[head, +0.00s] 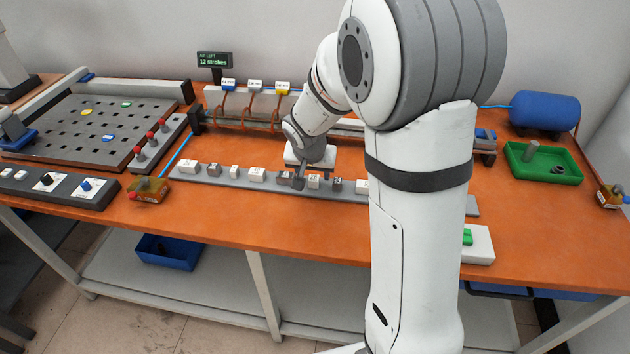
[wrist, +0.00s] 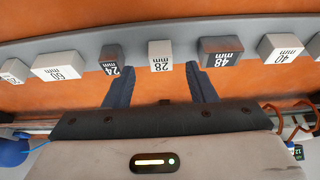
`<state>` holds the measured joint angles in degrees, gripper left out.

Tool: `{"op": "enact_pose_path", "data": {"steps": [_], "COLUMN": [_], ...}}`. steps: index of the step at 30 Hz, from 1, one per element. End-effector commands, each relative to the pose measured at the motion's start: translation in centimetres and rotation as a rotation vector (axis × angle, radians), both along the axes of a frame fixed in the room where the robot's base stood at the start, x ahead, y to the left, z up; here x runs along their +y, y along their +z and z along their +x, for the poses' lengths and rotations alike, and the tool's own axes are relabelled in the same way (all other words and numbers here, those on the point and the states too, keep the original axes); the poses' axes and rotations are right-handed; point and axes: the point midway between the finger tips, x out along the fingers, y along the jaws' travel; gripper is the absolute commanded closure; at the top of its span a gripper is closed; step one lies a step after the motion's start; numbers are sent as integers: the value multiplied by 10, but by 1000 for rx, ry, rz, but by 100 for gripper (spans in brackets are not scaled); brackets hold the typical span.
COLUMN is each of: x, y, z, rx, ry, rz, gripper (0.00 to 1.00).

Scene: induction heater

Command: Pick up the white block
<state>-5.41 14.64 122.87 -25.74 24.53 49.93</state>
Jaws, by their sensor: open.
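Several white blocks stand in a row with grey ones on a grey strip (wrist: 25,46). The white block marked 28 mm (wrist: 161,55) is near the middle of the wrist view; it also shows in the head view (head: 314,182). My gripper (wrist: 160,82) is open, its dark fingers pointing toward the row, one on each side of the 28 mm block's position. No contact with it shows. The head view shows my gripper (head: 300,182) low at the strip, partly covering the row.
A grey 24 mm block (wrist: 111,60) and a dark 48 mm block (wrist: 220,50) flank the 28 mm block closely. Other white blocks, 60 mm (wrist: 58,66) and 40 mm (wrist: 280,47), stand farther out. A rail fixture with hoses stands behind; orange bench (head: 210,215) lies clear in front.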

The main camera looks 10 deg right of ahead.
Motion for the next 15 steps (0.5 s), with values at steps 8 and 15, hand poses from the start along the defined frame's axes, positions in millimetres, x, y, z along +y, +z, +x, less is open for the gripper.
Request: {"op": "enact_pose_path", "data": {"steps": [8,15], "x": [-3,-3], "y": [-28,-28], "z": [9,9], "rx": [1,1], "ry": [1,1], "rz": [0,0], "gripper": [49,52]}}
